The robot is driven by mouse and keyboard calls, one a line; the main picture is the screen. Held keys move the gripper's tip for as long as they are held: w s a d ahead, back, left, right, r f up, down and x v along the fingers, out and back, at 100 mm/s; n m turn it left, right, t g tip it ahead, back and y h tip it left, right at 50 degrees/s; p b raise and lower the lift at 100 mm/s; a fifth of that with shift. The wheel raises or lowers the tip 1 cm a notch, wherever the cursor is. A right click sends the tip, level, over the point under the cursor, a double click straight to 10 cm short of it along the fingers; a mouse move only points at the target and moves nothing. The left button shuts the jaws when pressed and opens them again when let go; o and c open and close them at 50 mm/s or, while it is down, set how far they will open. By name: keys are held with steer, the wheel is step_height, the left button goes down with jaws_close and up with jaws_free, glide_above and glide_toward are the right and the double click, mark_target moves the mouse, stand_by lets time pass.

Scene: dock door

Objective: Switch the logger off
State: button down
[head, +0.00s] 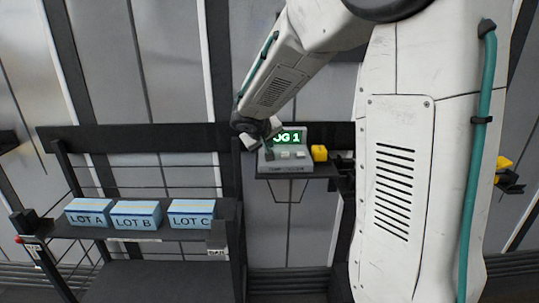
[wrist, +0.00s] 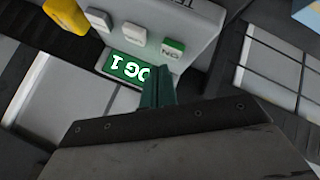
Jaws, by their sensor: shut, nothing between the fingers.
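The logger (head: 287,163) is a grey box on a small dark wall shelf. Its lit green display reads "OG 1" in the head view, with the first letter hidden by my gripper. In the wrist view the logger (wrist: 190,17) appears upside down, with a green-and-white button (wrist: 172,48) marked ON and two pale buttons (wrist: 132,37) in a row beside the display (wrist: 128,69). My gripper (wrist: 158,82) is shut and empty. Its fingertips overlap the display's end near the ON button; I cannot tell whether they touch. In the head view my gripper (head: 266,143) is at the logger's left side.
A yellow block (head: 319,153) sits right of the logger on the shelf (head: 300,174). Blue boxes LOT A (head: 88,212), LOT B (head: 135,215) and LOT C (head: 191,214) stand on a dark rack at left. My arm blocks the right side.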

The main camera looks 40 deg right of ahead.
steer(key=shift+f, duration=0.1)
steer(key=shift+f, duration=0.3)
steer(key=shift+f, duration=0.55)
stand_by(0.9)
steer(key=shift+r, duration=0.95)
steer(key=shift+r, duration=0.1)
steer(key=shift+r, duration=2.4)
